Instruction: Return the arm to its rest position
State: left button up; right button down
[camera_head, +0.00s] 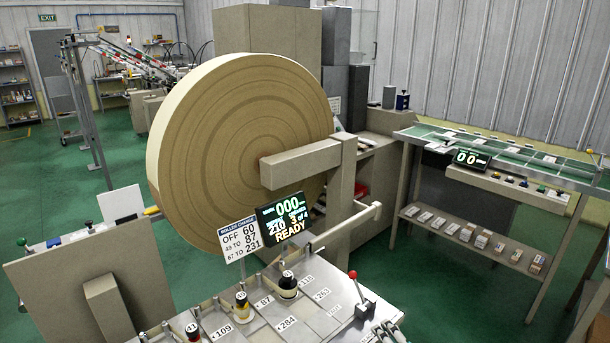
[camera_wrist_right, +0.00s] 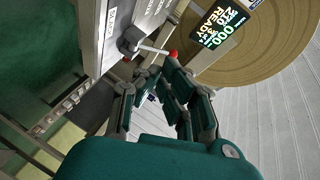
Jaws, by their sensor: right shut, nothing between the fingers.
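My right gripper (camera_head: 386,333) is at the bottom edge of the head view, mostly cut off. Its closed fingers fill the middle of the right wrist view (camera_wrist_right: 166,80), with nothing held between them. A lever with a red knob (camera_head: 352,275) stands just beyond it on the metal panel. The same red knob (camera_wrist_right: 173,55) shows past the fingertips in the wrist view, and I cannot tell the exact gap. My left gripper is not in view.
A large brown roll (camera_head: 235,140) stands behind the panel (camera_head: 325,270). A display (camera_head: 284,218) reads READY and 3 of 4.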

jog(key=s+a+f+n+g, duration=0.2)
jog(key=s+f+n+g, duration=0.15)
jog(key=s, duration=0.35)
jog(key=s+a+f+n+g, duration=0.1)
jog(key=s+f+n+g, duration=0.2)
jog(key=s+n, duration=0.35)
jog(key=s+d+n+g+h, duration=0.3)
jog(key=s+n+g, duration=0.15)
jog(key=s, duration=1.25)
notch_tip(320, 180, down, 26)
jog(key=g, duration=0.2)
jog(key=s+d+f, duration=0.2)
jog(key=s+f, duration=1.4)
jog(key=s, duration=0.1)
jog(key=shift+s+d+f+g, duration=0.2)
jog(key=shift+s+f+g, duration=0.1)
jog(key=shift+s+g, duration=0.1)
